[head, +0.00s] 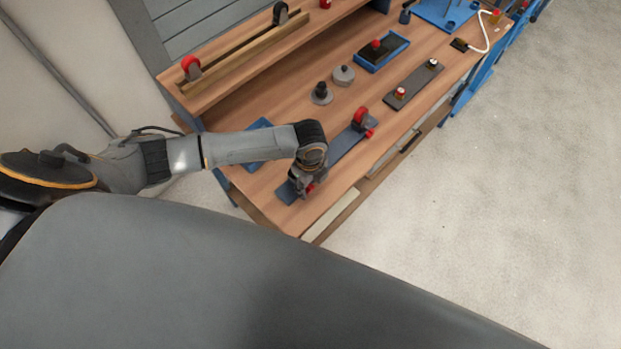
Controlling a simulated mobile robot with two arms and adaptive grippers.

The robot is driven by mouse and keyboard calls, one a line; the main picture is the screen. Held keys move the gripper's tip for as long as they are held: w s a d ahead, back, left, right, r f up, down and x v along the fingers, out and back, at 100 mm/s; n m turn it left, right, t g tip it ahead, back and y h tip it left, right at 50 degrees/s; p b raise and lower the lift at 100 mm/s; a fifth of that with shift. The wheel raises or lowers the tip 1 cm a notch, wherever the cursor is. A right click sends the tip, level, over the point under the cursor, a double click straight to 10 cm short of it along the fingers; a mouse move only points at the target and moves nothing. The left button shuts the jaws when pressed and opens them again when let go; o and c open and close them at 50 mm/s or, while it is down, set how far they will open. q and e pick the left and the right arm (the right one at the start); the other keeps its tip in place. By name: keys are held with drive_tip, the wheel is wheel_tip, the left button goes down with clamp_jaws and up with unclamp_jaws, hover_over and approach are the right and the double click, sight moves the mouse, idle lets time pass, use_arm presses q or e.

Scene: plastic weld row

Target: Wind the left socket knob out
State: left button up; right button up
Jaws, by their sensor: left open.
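A long dark grey plate (343,143) lies slantwise on the wooden bench near its front edge. At its far right end stands a grey fitting with a red wheel-like top (361,114) and a small red knob (369,133). My left gripper (302,192) points down over the plate's near left end and is open. A small red part (310,187), perhaps the left socket knob, shows right by the fingers. The gripper and wrist hide most of it, so I cannot tell whether they touch it. My right gripper is not in view.
The bench (268,185) also holds two grey round pieces (343,75), a blue tray (382,51) with a red-knobbed block, and another dark plate (415,84). A raised shelf (270,55) runs along the back. Open floor lies right of the bench.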

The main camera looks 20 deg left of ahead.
use_arm(q)
drive_tip(key=shift+s+f, duration=0.1)
drive_tip(key=shift+f, duration=0.5)
drive_tip(key=shift+c, duration=1.3)
clamp_jaws()
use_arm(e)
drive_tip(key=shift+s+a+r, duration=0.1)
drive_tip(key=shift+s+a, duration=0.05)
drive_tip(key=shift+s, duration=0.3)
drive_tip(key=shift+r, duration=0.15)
